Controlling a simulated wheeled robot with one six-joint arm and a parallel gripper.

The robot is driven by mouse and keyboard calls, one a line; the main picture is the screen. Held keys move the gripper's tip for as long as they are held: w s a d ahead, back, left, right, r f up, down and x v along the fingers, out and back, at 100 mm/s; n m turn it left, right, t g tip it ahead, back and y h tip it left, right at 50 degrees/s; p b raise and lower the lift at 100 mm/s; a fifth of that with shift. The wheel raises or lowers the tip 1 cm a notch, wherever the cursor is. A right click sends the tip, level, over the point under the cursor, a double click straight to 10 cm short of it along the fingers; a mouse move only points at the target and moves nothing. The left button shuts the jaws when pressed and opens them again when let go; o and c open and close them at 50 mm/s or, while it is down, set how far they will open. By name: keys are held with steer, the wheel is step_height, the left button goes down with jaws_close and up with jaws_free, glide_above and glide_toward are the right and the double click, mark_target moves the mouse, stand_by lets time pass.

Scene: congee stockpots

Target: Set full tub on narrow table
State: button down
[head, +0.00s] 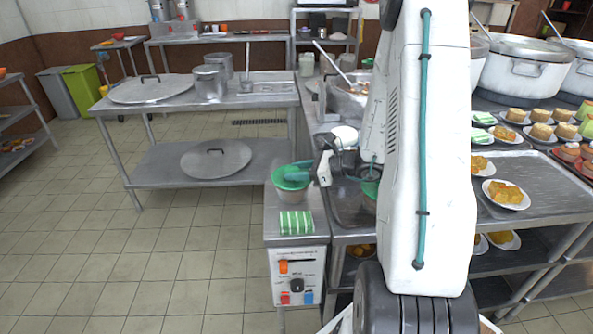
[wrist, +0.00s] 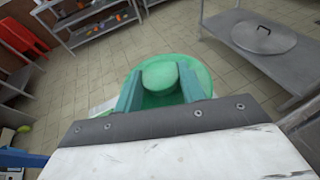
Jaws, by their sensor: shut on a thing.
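A pale tub (head: 291,194) with a green top is at the far end of the narrow table (head: 270,232). I cannot tell whether its base touches the tabletop. My gripper (head: 293,174) reaches in from the right at its top. In the wrist view, the teal fingers of my gripper (wrist: 160,88) are shut on a round green knob (wrist: 160,75) on the tub's green top (wrist: 205,77). The tub's body and base are hidden there.
A green-striped cloth (head: 296,222) lies on the narrow table, in front of the tub. A control panel (head: 298,276) is on its front. Another green container (head: 370,186) stands on the counter to the right, partly behind my arm. A steel table (head: 255,102) stands behind left.

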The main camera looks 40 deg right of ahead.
steer(key=shift+f, duration=0.1)
steer(key=c, duration=0.8)
jaws_free()
steer(key=shift+c, duration=0.2)
